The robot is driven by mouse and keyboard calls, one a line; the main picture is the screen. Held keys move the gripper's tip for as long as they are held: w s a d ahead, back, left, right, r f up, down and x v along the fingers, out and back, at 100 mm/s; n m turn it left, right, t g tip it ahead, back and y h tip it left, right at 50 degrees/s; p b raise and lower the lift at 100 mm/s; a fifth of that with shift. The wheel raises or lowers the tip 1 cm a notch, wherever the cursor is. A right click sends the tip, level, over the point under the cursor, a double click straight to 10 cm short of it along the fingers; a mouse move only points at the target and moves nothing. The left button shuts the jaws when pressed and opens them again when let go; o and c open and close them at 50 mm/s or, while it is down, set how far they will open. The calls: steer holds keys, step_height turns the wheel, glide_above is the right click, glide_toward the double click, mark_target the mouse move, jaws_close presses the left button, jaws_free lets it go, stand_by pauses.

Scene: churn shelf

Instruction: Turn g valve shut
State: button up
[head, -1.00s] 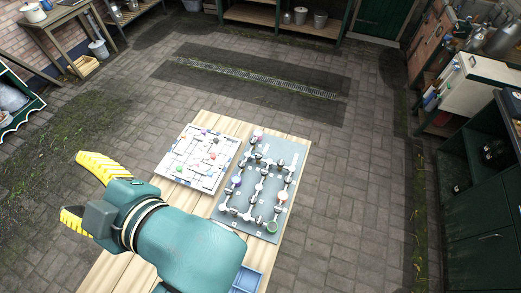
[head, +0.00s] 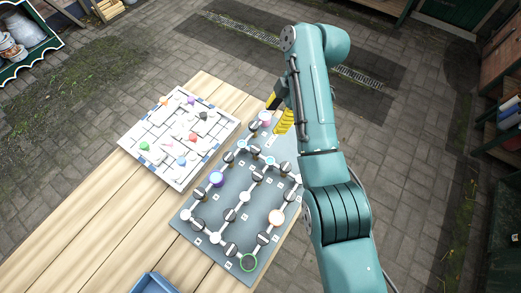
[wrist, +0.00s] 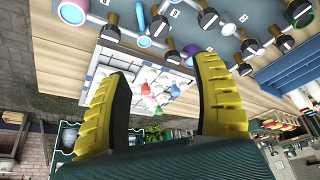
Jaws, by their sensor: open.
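A grey valve board (head: 252,183) lies on the wooden table, with white pipes, coloured round nodes and several black-and-silver valve knobs (head: 257,176). Small letter tags sit beside the knobs, but they are too small to read, so I cannot tell which is valve g. My gripper (head: 279,113) is open and empty at the far end of the board, close to the pink node (head: 265,118). Whether it touches anything is unclear. In the wrist view its yellow fingers (wrist: 165,68) are spread wide, with board knobs (wrist: 208,18) beyond them. My arm hides the board's right edge.
A white maze board (head: 178,140) with coloured pieces lies left of the valve board. A blue tray (head: 155,287) sits at the near table edge. Bare table (head: 85,220) lies at the left. A shelf with pots (head: 25,45) stands far left on the paved floor.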

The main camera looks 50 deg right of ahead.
mark_target(256, 148)
steer(key=b+x, duration=0.1)
steer(key=x, duration=0.7)
steer(key=b+x, duration=0.1)
steer(key=x, duration=0.7)
steer(key=shift+s+d+f, duration=0.1)
steer(key=shift+s+f, duration=0.05)
steer(key=shift+f, duration=0.3)
jaws_close()
